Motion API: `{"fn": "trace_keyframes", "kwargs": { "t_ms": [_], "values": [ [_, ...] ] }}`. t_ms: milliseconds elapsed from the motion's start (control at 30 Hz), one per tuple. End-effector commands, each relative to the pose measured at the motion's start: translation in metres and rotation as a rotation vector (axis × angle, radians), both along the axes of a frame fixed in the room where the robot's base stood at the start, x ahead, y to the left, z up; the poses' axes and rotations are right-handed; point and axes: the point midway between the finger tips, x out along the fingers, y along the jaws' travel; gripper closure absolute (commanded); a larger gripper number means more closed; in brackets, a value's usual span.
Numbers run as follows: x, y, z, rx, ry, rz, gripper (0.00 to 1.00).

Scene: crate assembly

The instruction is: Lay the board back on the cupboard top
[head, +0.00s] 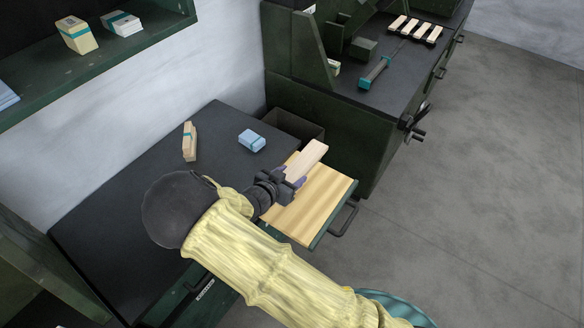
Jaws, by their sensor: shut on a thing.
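A pale wooden board (308,158) is held in my gripper (294,180), which is shut on its near end. The board tilts up to the right, above a light wooden surface (316,215) with a green edge that juts out from the cupboard front. I cannot tell whether the board touches that surface. The dark cupboard top (130,181) lies to the left of my gripper. My arm hides part of the cupboard top and its front.
A banded wooden bundle (190,142) and a blue packet (252,140) sit on the cupboard top. A dark open box (296,125) stands behind the wooden surface. A green workbench (345,125) with a teal-handled tool (374,73) stands at the back. Grey floor (470,220) is clear at right.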

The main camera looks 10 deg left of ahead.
Motion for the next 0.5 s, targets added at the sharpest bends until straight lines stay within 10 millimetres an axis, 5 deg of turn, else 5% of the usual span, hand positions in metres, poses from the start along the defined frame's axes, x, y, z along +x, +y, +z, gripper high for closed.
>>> {"fn": "trace_keyframes", "kwargs": {
  "t_ms": [267, 500],
  "values": [
    [0.001, -0.002, 0.001, -0.001, -0.001, -0.001, 0.71],
    [0.019, -0.035, 0.015, -0.001, 0.001, -0.009, 0.71]
  ]
}}
